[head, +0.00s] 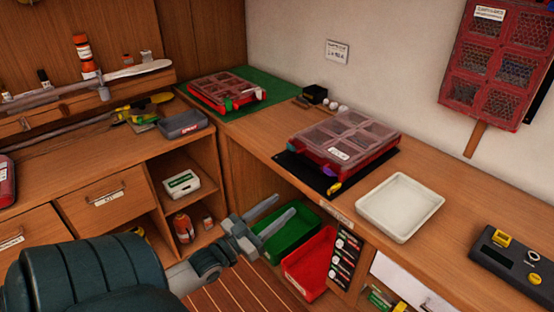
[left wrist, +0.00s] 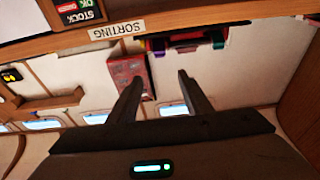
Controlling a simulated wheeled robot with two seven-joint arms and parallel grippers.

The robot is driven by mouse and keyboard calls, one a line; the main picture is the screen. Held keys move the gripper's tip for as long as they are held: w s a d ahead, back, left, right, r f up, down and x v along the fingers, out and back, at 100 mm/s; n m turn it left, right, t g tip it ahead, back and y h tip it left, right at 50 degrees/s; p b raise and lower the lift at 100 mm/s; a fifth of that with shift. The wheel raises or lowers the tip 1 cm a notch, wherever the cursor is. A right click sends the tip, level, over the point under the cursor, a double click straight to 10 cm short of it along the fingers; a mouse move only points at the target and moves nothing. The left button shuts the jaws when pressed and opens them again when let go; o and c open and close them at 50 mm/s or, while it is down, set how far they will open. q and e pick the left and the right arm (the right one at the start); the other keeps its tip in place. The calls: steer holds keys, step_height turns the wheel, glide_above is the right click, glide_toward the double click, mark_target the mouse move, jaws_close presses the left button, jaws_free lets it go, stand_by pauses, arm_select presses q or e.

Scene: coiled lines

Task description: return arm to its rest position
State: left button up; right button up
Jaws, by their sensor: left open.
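My left arm comes in from the lower left of the head view. Its gripper (head: 268,219) is open and empty, in front of the right-hand bench and below its top. In the left wrist view the two dark fingers (left wrist: 159,90) are spread apart with nothing between them. My right gripper is not in view.
A white tray (head: 399,233) and a red compartment case (head: 370,142) lie on the bench. Green (head: 290,237) and red (head: 312,264) bins stand below, close to the gripper. A second red case (head: 205,101) sits on a green mat (head: 277,90). A dark device (head: 500,255) lies at right.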

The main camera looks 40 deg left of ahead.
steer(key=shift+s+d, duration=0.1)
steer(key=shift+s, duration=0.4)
arm_select(q)
steer(key=s+d+f+n+g+y+p, duration=0.15)
steer(key=s+f+g, duration=0.35)
steer(key=f, duration=1.3)
steer(key=s+d+f+m+g+y+p, duration=0.1)
steer(key=s+f+g+p, duration=0.4)
steer(key=f, duration=1.3)
steer(key=s+d+f+g, duration=0.3)
steer(key=s+d+f, duration=0.2)
steer(key=s, duration=0.5)
steer(key=s+d+f+m+g+p, duration=0.1)
steer(key=s+d+f+g, duration=0.2)
steer(key=s, duration=0.8)
steer(key=s+d+f+m+g+h, duration=0.1)
steer(key=s+d+f+g, duration=0.2)
steer(key=s+d+f, duration=0.4)
steer(key=s+f, duration=0.4)
steer(key=shift+d+p, duration=0.35)
steer(key=shift+d, duration=0.05)
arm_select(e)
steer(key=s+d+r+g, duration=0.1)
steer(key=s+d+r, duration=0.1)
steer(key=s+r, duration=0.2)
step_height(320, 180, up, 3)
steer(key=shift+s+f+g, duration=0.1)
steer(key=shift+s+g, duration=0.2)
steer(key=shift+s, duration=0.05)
